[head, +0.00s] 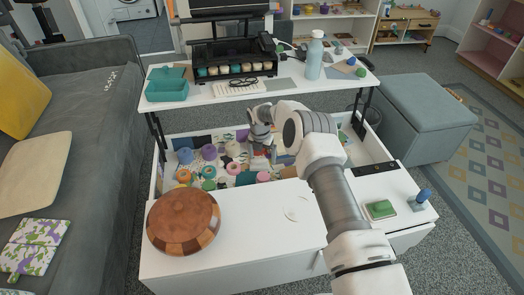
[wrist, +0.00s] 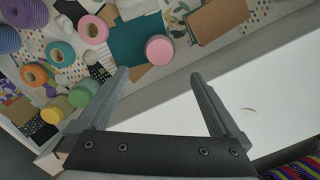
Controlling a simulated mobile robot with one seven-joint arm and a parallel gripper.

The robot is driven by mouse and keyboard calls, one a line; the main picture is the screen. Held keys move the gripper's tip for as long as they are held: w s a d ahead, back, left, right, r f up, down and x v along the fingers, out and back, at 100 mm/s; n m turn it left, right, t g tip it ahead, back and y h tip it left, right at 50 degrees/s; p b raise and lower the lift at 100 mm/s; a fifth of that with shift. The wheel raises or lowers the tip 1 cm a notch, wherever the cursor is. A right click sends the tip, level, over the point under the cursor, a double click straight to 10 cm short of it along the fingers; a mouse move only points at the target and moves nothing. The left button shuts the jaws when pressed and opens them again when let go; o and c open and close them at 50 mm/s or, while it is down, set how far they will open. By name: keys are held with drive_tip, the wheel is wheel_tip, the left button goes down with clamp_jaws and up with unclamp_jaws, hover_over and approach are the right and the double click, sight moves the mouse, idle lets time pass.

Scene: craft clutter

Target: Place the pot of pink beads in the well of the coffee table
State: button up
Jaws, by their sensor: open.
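The pot of pink beads (wrist: 160,50) shows as a short pink round pot in the wrist view, just beyond my fingertips. It stands inside the well of the coffee table (head: 155,180), near the well's front wall, and shows small and pink in the head view (head: 262,176). My gripper (wrist: 159,76) is open, with nothing between its fingers. The pot is apart from both fingers. In the head view my wrist hangs over the well, and the fingers are hard to make out there.
The well holds several yarn spools, tape rolls, papers and a brown box (wrist: 217,18). A wooden lidded bowl (head: 183,220) and a green sponge-like block (head: 381,209) are on the white front top. The raised top (head: 210,108) carries a bottle (head: 315,55) and teal boxes (head: 167,85).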

drive_tip(key=s+d+r+m+t, duration=0.1)
drive_tip(key=d+r+m, duration=0.15)
drive_tip(key=r, duration=0.75)
drive_tip(key=d+r+m, duration=0.1)
drive_tip(key=r+m, duration=0.2)
drive_tip(key=r, duration=0.7)
drive_tip(key=s+d+r+m+t, duration=0.1)
drive_tip(key=s+d+r+m, duration=0.3)
drive_tip(key=r, duration=0.4)
drive_tip(key=s+d+r+m, duration=0.3)
drive_tip(key=s+r+m, duration=0.25)
drive_tip(key=r, duration=0.35)
drive_tip(key=s+d+r+m+t, duration=0.1)
drive_tip(key=s+d+r+m, duration=0.25)
drive_tip(key=s, duration=0.45)
drive_tip(key=s+d+r+m, duration=0.3)
drive_tip(key=s+r+m, duration=0.15)
drive_tip(key=s, duration=0.35)
drive_tip(key=s+d+f+m, duration=0.1)
drive_tip(key=s+m, duration=0.3)
drive_tip(key=s, duration=0.4)
drive_tip(key=s+d+f+m+t, duration=0.1)
drive_tip(key=s+d+m, duration=0.1)
drive_tip(key=s+m, duration=0.3)
drive_tip(key=s, duration=0.2)
drive_tip(key=shift+s+f, duration=0.35)
drive_tip(key=shift+r, duration=0.1)
